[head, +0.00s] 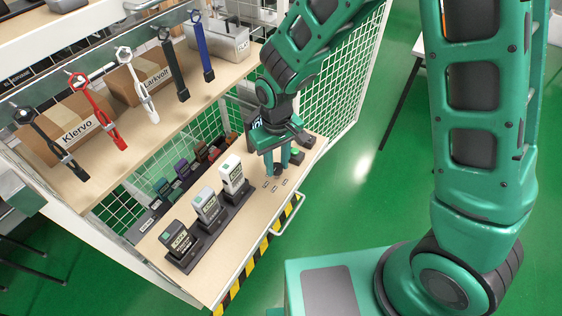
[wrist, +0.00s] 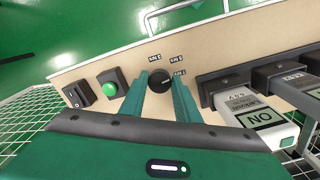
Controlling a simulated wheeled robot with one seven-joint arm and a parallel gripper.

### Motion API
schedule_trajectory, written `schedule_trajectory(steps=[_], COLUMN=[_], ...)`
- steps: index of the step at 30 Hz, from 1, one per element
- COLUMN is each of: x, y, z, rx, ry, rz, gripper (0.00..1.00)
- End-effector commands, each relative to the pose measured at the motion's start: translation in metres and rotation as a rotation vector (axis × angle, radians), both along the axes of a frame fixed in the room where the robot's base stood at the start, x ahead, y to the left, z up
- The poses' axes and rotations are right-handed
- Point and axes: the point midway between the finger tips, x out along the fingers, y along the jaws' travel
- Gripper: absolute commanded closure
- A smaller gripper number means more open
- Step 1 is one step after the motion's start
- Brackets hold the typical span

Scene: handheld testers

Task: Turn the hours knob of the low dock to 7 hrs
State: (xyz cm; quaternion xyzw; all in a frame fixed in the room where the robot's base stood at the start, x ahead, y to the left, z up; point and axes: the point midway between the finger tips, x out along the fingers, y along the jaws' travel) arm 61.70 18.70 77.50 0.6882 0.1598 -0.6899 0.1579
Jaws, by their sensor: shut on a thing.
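The dark round hours knob (wrist: 159,80) stands on the pale board of the low dock (head: 225,237), at its right end. My gripper (wrist: 160,86) is shut on the knob, with one green finger on each side. In the head view my gripper (head: 281,168) reaches down to the board and mostly hides the knob. Several small printed labels (wrist: 176,57) sit around the knob. They appear upside down in the wrist view, and I cannot surely read them or tell where the knob points.
A green button (wrist: 109,89) and a black rocker switch (wrist: 77,95) stand left of the knob in the wrist view. A white tester (head: 232,170) and two darker ones stand in cradles nearby. The upper shelf (head: 175,115) holds boxes, with hanging tools at its front edge.

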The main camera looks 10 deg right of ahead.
Motion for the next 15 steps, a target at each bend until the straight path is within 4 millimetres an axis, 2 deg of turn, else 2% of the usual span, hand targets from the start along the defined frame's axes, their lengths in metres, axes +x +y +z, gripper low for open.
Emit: schedule_trajectory(steps=[15], x=[0.0026], y=[-0.0016], z=[0.0007], rx=[-0.001], ry=[-0.004], rz=[-0.455], gripper=[0.93])
